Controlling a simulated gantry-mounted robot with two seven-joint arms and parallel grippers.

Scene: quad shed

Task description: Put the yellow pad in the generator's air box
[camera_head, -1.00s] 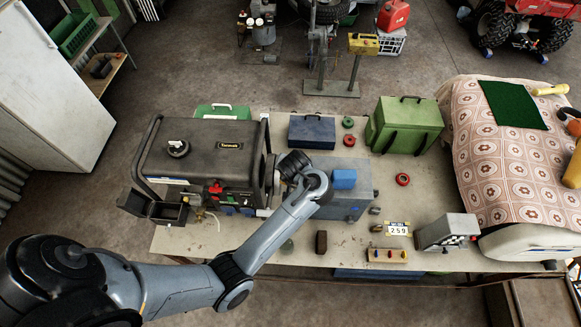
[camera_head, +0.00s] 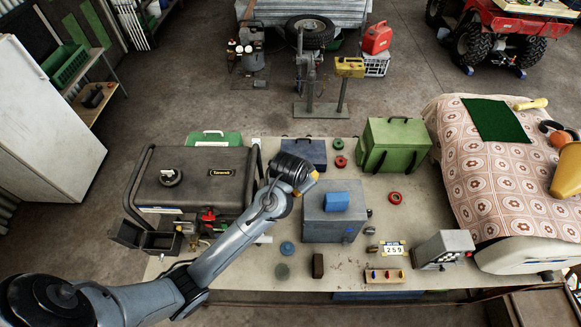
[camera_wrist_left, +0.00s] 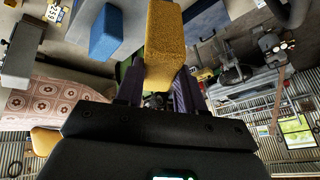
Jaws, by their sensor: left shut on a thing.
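The yellow pad (camera_wrist_left: 165,45) is a coarse yellow block. In the left wrist view it stands between the fingers of my left gripper (camera_wrist_left: 158,85), which is shut on it. In the head view my left wrist hides most of the gripper, and only a yellow edge of the pad (camera_head: 312,177) shows, beside the grey metal box. The dark generator (camera_head: 208,190) stands on the left of the bench. At its front left corner is a small black open-topped air box (camera_head: 161,243), with its cover (camera_head: 125,233) swung out to the left. My right gripper is out of view.
A blue block (camera_head: 336,201) lies on the grey box (camera_head: 331,225). A dark blue case (camera_head: 310,152) and a green case (camera_head: 394,145) stand behind. A brown block (camera_head: 318,265) and a blue disc (camera_head: 287,248) lie near the front. My left arm crosses the generator's right front.

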